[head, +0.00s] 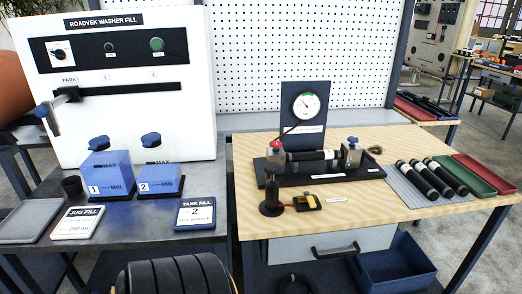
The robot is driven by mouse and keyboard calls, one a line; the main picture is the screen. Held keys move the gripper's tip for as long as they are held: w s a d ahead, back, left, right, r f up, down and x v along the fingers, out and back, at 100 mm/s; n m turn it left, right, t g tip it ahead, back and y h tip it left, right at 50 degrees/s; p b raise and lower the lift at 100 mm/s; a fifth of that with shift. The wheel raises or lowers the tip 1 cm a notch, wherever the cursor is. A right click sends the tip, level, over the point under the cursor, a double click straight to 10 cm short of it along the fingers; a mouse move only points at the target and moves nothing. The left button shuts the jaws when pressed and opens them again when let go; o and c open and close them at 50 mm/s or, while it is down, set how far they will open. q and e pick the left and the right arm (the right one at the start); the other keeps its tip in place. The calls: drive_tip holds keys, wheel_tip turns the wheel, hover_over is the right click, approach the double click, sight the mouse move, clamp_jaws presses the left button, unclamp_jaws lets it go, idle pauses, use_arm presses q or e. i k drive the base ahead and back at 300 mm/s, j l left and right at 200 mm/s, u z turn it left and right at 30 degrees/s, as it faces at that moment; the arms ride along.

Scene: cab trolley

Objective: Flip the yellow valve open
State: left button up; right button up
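A small yellow and black piece (308,202), which looks like the yellow valve, lies on the wooden bench top beside a short black cylinder on a round base (270,198). It is too small to tell how its lever stands. Behind it a black tray (310,172) holds a dark tube (315,155) between two grey end blocks, one with a red knob (276,143) and one with a blue knob (352,139). A round gauge (306,106) stands on a dark panel at the back, with a red hose running down from it. Neither of my grippers shows.
Several black cylinders (430,180) lie on a grey mat, with green (455,172) and red (483,172) trays to their right. The left bench holds two blue jugs and small cards. A dark ribbed object (175,275) is at the bottom. The wooden bench's front strip is clear.

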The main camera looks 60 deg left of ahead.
sight(312, 203)
drive_tip(key=u, duration=1.65)
